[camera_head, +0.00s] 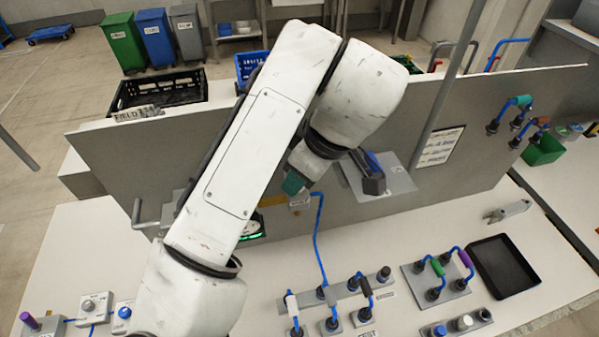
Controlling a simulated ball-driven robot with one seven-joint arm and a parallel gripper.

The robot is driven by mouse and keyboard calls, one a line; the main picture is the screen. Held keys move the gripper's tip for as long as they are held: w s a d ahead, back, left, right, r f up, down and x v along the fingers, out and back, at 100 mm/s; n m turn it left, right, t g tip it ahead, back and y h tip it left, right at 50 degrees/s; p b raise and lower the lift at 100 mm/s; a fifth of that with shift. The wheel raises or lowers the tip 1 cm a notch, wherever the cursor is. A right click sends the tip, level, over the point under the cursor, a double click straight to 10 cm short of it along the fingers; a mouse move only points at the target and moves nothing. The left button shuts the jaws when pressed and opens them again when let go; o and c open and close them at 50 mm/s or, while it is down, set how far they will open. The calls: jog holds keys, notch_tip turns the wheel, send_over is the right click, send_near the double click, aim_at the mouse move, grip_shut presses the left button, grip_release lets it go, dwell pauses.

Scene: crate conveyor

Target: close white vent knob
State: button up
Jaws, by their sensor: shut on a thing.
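My white arm crosses the middle of the view and bends back down toward the upright grey panel. Its wrist ends in a teal piece close to the panel; the jaws and whatever they hold are hidden behind my arm. A white round part with a green glow (251,227) shows partly behind my arm, low on the panel. I cannot tell whether it is the vent knob. Other white candidates are a knob on a white box (88,305) at the lower left, a white-topped knob (465,322) at the lower right and a white handle (291,304) at the front.
The grey panel (470,110) stands along the white table (390,232). Pipe fittings with blue tubes (335,298) fill the front middle. A black tray (502,265) and a grey tool (507,212) lie at right. A dark fixture (370,178) sticks out from the panel.

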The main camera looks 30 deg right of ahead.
dwell(0.5)
jog(key=o, duration=1.1)
jog(key=shift+c, duration=0.2)
jog(key=shift+r, duration=0.1)
jog(key=v, duration=1)
jog(key=shift+r, duration=0.3)
jog(key=shift+s+d, duration=0.1)
